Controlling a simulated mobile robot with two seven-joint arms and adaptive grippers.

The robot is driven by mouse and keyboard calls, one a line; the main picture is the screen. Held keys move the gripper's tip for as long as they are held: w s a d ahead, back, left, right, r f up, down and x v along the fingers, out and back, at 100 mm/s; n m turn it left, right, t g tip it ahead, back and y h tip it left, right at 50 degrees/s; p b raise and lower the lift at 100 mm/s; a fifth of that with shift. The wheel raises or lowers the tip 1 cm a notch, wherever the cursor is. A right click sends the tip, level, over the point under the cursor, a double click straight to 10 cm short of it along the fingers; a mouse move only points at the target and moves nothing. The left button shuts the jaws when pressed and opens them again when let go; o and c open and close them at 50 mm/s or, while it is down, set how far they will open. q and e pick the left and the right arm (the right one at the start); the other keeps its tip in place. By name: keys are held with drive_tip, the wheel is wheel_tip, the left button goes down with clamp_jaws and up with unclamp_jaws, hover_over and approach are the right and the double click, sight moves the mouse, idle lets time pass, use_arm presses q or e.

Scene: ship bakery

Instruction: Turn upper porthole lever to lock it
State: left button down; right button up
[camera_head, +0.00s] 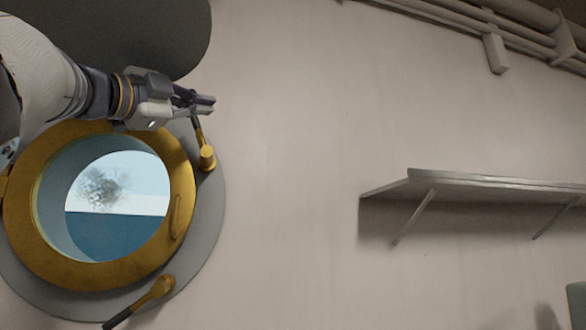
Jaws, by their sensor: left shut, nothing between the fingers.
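The porthole (181,195) has a brass ring around a round window and sits in a grey wall flange at the left. The upper lever (207,158) is at the porthole's upper right, with a brass base and a dark handle pointing up. The lower lever (153,290) is at the lower right, its dark handle pointing down and left. My left gripper (207,104) is shut with nothing between its fingers. Its fingertips are at the top end of the upper lever's handle; I cannot tell whether they touch it. My right gripper is not in view.
A metal shelf (480,187) on brackets juts from the wall at the right. Pipes (500,25) run along the top right. The wall between porthole and shelf is bare. A dark rounded shape (150,30) is behind my arm at the top left.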

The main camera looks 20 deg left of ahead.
sight(199, 135)
use_arm(q)
drive_tip(key=w, duration=0.1)
drive_tip(key=w+a, duration=0.2)
drive_tip(key=w, duration=0.1)
idle(0.3)
